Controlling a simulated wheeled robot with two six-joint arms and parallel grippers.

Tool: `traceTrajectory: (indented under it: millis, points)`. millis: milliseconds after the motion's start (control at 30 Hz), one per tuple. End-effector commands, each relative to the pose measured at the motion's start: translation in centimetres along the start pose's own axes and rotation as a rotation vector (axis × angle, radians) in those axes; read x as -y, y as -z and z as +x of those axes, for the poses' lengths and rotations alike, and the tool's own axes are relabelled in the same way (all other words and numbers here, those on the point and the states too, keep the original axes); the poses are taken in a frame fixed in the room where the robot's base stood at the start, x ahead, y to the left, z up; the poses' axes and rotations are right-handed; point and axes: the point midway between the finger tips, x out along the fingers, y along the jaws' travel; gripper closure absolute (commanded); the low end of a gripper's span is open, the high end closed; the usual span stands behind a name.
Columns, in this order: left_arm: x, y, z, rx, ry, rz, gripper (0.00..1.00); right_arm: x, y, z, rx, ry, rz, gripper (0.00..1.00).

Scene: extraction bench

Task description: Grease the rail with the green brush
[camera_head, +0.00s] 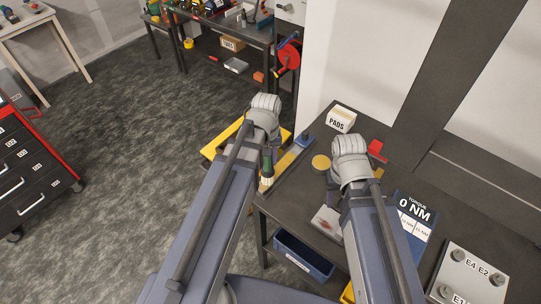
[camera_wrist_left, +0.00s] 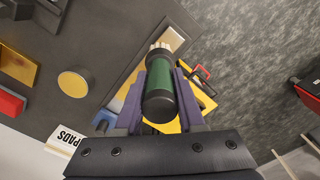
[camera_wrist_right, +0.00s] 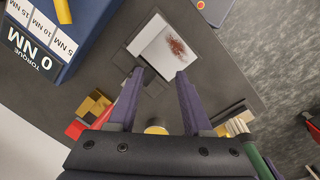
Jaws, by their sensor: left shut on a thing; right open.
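The green brush (camera_wrist_left: 160,85) has a green handle, black ends and pale bristles (camera_wrist_left: 160,47). My left gripper (camera_wrist_left: 165,68) is shut on its handle. In the head view the brush (camera_head: 267,164) hangs bristles down by the bench's left edge. Below it lies a long tan strip (camera_head: 287,159), which looks like the rail, with a blue block (camera_head: 303,138) at its far end. I cannot tell whether the bristles touch it. My right gripper (camera_wrist_right: 158,75) is open and empty above the bench, near a pale plate (camera_wrist_right: 160,40) with a reddish-brown smear.
A round yellow disc (camera_head: 321,162) lies between my arms. A PADS box (camera_head: 341,119) and a red block (camera_head: 377,149) stand behind. A torque box (camera_head: 414,215) and a grey panel (camera_head: 470,272) are on the right. A blue bin (camera_head: 302,256) sits below the bench top.

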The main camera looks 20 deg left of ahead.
Motion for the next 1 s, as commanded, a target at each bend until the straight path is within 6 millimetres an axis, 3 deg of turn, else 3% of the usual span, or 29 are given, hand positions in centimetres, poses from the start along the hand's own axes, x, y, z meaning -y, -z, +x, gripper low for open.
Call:
traceTrajectory:
  millis: [133, 467, 1000]
  points:
    - [1.1, -1.2, 0.1, 0.003, 0.003, -0.001, 1.0, 0.0, 0.0, 0.1, 0.0, 0.0, 0.0, 0.5]
    - [1.6, -1.5, 0.2, 0.003, 0.004, 0.0, 1.0, 0.0, 0.0, 0.1, 0.0, 0.0, 0.0, 0.5]
    - [3.7, -3.7, -0.1, 0.002, 0.002, 0.0, 1.0, 0.0, 0.0, -0.1, 0.0, 0.0, 0.0, 0.5]
